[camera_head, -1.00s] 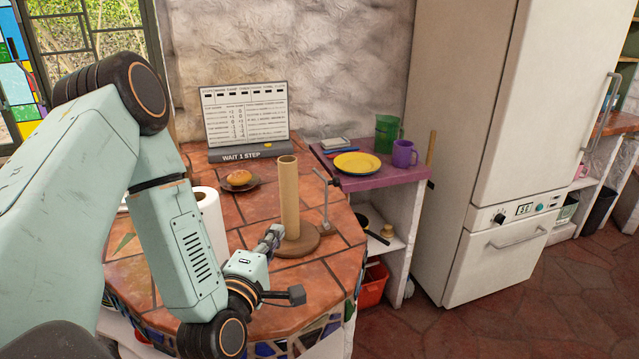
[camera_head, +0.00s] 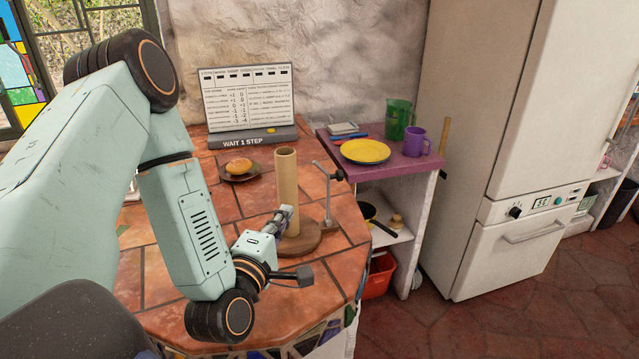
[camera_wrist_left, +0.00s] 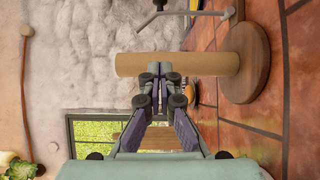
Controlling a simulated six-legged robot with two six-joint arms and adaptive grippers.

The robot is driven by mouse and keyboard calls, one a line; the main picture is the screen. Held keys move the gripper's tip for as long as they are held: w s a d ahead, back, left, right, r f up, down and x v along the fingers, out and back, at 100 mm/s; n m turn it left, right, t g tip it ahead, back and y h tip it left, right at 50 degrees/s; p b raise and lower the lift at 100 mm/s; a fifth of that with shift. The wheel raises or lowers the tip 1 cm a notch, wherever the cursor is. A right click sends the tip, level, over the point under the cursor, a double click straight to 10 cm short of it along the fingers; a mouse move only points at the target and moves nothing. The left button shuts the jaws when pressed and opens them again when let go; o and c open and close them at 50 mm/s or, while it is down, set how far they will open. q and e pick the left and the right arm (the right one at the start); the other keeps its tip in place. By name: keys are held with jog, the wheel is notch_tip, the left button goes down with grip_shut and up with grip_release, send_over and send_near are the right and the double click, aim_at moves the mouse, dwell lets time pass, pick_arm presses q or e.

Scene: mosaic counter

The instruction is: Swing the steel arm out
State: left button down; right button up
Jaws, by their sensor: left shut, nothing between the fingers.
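A holder with a round wooden base (camera_head: 300,246) stands on the tiled counter and carries an upright brown cardboard tube (camera_head: 286,170). The thin steel arm (camera_head: 327,205) rises from the base's right side, with a bent top and dark knob. In the left wrist view the steel arm (camera_wrist_left: 190,13) shows at the top, beyond the tube (camera_wrist_left: 190,64). My left gripper (camera_head: 286,211) is shut and empty, in front of the tube's lower part. In the wrist view its fingertips (camera_wrist_left: 159,72) overlap the tube's edge; I cannot tell whether they touch. My right gripper is not in view.
A bun on a plate (camera_head: 240,176) sits behind the tube, before a sign board (camera_head: 248,105). To the right, a purple shelf (camera_head: 385,169) holds a yellow plate (camera_head: 365,151), green mug (camera_head: 398,120) and purple mug (camera_head: 417,140). A fridge (camera_head: 480,120) stands further right.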

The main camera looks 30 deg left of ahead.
pick_arm(q)
jog(key=w, duration=1.3)
jog(key=shift+a+p, duration=0.35)
jog(key=shift+r, duration=0.1)
